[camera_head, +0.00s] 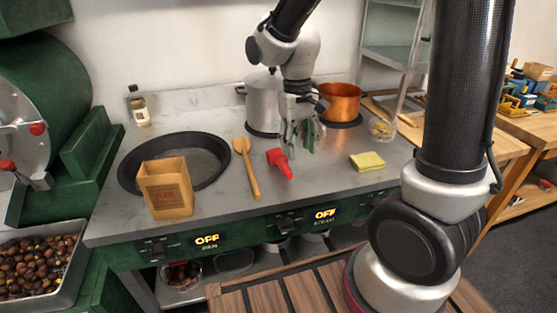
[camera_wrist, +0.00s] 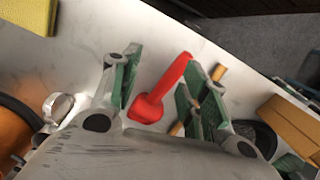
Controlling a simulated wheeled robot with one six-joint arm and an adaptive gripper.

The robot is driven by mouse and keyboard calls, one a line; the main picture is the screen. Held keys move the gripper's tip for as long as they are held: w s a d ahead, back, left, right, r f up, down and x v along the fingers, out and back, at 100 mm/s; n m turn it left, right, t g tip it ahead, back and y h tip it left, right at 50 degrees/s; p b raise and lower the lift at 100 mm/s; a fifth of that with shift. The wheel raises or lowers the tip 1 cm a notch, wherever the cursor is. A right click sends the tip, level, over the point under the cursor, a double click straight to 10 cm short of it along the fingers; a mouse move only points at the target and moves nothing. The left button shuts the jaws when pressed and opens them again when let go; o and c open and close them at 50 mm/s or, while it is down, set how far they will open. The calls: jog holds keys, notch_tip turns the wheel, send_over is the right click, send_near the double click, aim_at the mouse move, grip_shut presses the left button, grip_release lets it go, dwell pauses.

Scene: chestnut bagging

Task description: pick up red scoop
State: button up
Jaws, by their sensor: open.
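The red scoop (camera_head: 279,161) lies on the grey counter near its middle, right of the wooden spoon. My gripper (camera_head: 301,148) hangs just above and to the right of the scoop, pointing down. In the wrist view the red scoop (camera_wrist: 160,92) shows between the two green-padded fingers of my gripper (camera_wrist: 162,90). The fingers are apart and do not visibly hold it. The scoop's wider end is nearer my palm, and its narrow end points away. Whether a finger touches it cannot be told.
A yellow sponge (camera_head: 367,161) lies to the right. A steel pot (camera_head: 262,104) and copper pot (camera_head: 339,101) stand behind. The counter's front edge is close.

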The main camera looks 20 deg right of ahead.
jog(key=m, duration=0.2)
send_over(282, 162)
jog(key=shift+w+d+f+t, duration=0.15)
jog(key=shift+d+f+t, duration=0.05)
jog(key=shift+f+t, duration=0.25)
jog(key=shift+m, duration=0.3)
notch_tip(282, 162, down, 8)
jog(key=shift+a+r, duration=0.1)
grip_shut()
